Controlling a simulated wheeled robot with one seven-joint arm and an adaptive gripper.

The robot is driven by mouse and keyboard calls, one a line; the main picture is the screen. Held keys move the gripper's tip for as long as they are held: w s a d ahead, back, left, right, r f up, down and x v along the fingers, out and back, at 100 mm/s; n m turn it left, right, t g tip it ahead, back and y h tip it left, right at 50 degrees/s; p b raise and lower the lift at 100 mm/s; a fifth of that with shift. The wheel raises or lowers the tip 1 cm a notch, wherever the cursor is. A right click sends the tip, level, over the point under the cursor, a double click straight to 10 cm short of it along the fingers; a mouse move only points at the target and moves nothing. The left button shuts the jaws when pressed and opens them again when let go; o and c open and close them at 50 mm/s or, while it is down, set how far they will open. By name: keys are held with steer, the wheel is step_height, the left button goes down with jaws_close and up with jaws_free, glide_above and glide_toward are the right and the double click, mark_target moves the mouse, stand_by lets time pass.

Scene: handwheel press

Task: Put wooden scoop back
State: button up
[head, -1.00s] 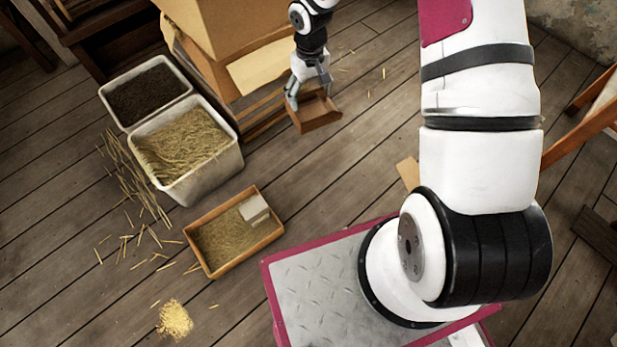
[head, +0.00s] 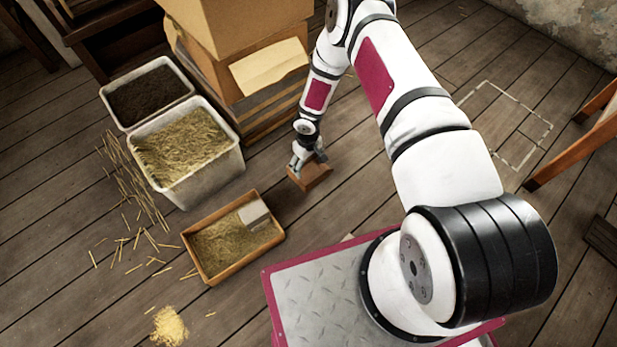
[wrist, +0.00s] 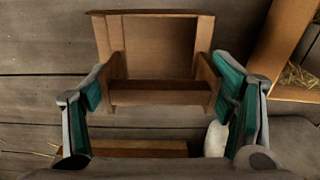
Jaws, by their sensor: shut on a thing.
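The wooden scoop (head: 314,178) is a brown open box-like piece. It hangs in my gripper (head: 309,158) over the plank floor, behind and to the right of the straw-filled wooden tray. In the wrist view the scoop (wrist: 160,50) shows its open hollow, and its near crosspiece sits between the two green-padded fingers of my gripper (wrist: 161,88). The fingers are shut on it from both sides. A pale taped outline (head: 545,124) lies on the floor at the right, partly hidden by my arm.
The wooden tray (head: 201,269) holds straw and a pale block (head: 254,213). A white bin of straw (head: 208,182) and a bin of dark soil (head: 148,96) stand at the left. Cardboard boxes (head: 240,40) rise behind. A wooden-legged piece (head: 570,150) stands far right. Loose straw lies left.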

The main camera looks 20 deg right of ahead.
mark_target(308, 176)
step_height(308, 176, down, 7)
steer(key=b, duration=0.3)
steer(key=shift+f, duration=0.15)
steer(key=shift+f, duration=0.15)
steer(key=o, duration=1.1)
steer(key=shift+o, duration=0.2)
step_height(308, 176, up, 12)
steer(key=p, duration=0.5)
